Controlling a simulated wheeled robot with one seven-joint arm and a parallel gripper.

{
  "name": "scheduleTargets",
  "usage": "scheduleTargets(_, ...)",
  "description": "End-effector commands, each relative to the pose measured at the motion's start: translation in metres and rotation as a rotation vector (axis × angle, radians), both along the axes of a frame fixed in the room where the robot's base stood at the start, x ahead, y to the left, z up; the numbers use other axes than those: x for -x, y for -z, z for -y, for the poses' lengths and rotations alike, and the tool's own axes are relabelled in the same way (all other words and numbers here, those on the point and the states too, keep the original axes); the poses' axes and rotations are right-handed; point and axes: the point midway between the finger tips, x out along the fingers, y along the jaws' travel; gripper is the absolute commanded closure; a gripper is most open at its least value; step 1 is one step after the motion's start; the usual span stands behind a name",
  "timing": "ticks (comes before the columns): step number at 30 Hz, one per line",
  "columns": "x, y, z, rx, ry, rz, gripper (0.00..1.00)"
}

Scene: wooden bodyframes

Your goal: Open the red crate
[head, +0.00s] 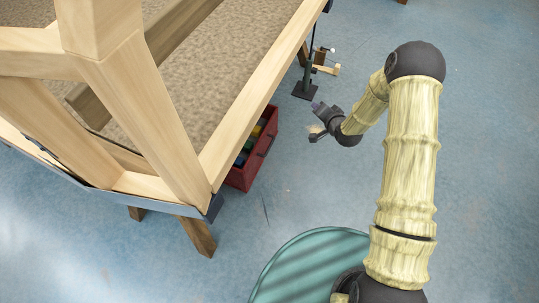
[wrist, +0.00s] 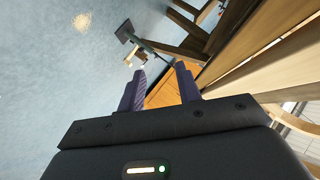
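The red crate (head: 240,178) is on the floor under the right edge of a large wooden frame in the head view. Several coloured items show inside it, and a dark handle-like mark is on its right face. The frame hides its left part. My gripper (head: 315,120) is to the right of the crate and apart from it. In the wrist view my gripper (wrist: 161,78) has its two fingers spread with nothing held between them. An orange-brown surface shows beyond the fingers; I cannot tell whether it is the crate.
The wooden frame (head: 235,140) with a mottled top stands over the crate on wooden legs (head: 198,236). A dark stand with a small wooden part (head: 304,90) is behind my gripper.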

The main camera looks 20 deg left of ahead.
Motion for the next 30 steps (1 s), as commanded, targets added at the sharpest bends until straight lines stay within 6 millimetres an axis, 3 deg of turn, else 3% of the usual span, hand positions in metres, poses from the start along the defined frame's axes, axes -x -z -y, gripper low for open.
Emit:
scheduleTargets(1, 0.001, 0.041, -0.010, -0.048, 0.002, 0.002, 0.66)
scheduleTargets(3, 0.002, 0.073, -0.022, -0.122, 0.005, 0.012, 0.66)
scheduleTargets(11, 0.020, 0.190, -0.060, -0.412, 0.024, 0.030, 0.66)
scheduleTargets(21, 0.075, 0.336, -0.084, -0.810, 0.057, 0.021, 0.66)
scheduleTargets(25, 0.097, 0.374, -0.085, -0.943, 0.068, 0.016, 0.66)
scheduleTargets(30, 0.112, 0.391, -0.084, -1.025, 0.073, 0.015, 0.66)
